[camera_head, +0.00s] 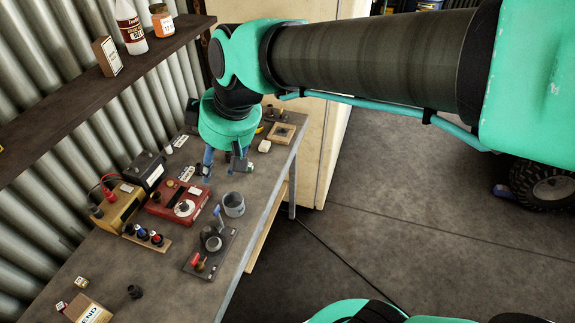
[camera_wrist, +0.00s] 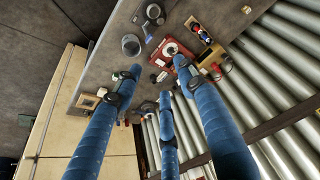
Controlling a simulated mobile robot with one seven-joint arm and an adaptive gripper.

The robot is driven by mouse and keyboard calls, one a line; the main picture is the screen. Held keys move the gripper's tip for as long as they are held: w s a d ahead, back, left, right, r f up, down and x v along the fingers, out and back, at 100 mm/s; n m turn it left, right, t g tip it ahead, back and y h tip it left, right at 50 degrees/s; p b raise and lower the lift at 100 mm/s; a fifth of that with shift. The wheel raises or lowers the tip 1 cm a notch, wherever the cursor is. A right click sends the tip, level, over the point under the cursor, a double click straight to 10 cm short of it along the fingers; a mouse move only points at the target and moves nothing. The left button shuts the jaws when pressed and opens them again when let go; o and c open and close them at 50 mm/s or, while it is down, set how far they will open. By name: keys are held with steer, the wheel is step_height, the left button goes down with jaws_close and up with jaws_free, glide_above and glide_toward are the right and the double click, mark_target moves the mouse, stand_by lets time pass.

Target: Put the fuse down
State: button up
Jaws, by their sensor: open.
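My gripper (camera_head: 224,168) is over the workbench (camera_head: 118,258), pointing down, near the red tester box (camera_head: 178,203). In the wrist view its blue fingers (camera_wrist: 158,78) are spread apart and nothing is held between them. I cannot surely pick out the fuse. Small pale pieces lie on the bench beside the red box, too small to name. A small white block (camera_head: 264,146) lies right of the gripper, near a wooden frame (camera_head: 281,133). The fingers and wrist hide part of the bench top.
A grey metal cup (camera_head: 234,204) and a dark plate with a lever (camera_head: 210,248) stand near the bench's right edge. A battery (camera_head: 147,170) and yellow device (camera_head: 120,206) stand left of the red box. A shelf (camera_head: 90,90) with bottles runs along the corrugated wall.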

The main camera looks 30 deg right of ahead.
steer(key=s+d+m+t+h, duration=0.2)
steer(key=s+d+m, duration=0.5)
steer(key=s+d, duration=0.6)
steer(key=shift+s+h, duration=0.15)
steer(key=shift+h, duration=0.15)
steer(key=shift+r, duration=0.1)
stand_by(0.9)
